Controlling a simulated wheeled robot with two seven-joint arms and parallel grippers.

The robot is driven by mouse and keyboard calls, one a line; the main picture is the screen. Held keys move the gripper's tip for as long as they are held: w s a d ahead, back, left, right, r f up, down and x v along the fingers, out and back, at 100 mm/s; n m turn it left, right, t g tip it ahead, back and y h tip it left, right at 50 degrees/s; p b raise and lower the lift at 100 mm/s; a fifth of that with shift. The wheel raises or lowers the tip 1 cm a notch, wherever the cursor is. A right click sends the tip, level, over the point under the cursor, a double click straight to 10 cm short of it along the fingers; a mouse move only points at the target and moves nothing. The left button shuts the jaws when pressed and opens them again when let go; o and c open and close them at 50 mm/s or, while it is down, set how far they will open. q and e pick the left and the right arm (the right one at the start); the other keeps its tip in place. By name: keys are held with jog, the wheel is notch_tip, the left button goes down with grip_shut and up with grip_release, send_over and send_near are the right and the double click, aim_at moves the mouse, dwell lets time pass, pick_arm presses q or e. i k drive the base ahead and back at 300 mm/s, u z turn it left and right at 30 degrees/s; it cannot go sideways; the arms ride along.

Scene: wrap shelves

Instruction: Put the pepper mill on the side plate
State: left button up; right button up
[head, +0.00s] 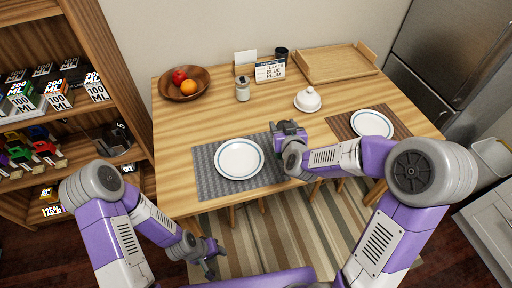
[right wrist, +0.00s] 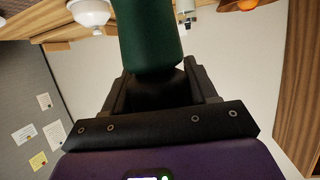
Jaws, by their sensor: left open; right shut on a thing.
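My right gripper (head: 284,128) is shut on a dark green, smooth, rounded thing (right wrist: 150,35), which I take to be the pepper mill. In the head view the held thing is hidden by the gripper. That gripper is at the right edge of the grey placemat, to the right of a white plate with a blue rim (head: 239,158). A similar plate (head: 372,124) lies on a brown mat at the right; I cannot tell from looks which is the side plate. My left gripper (head: 211,262) is open and empty, low in front of the table.
On the table (head: 190,120) stand a wooden bowl of fruit (head: 172,94), a glass jar (head: 242,92), a small sign (head: 270,71), a dark cup (head: 281,53), a white domed dish (head: 307,101) and a wooden tray (head: 338,66). A shelf unit (head: 118,60) is at the left.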

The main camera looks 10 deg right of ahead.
aim_at(239, 159)
jog(key=z, duration=2.5)
jog(key=k, duration=1.55)
jog(key=u, duration=2.05)
jog(key=i, duration=1)
jog(key=z, duration=0.05)
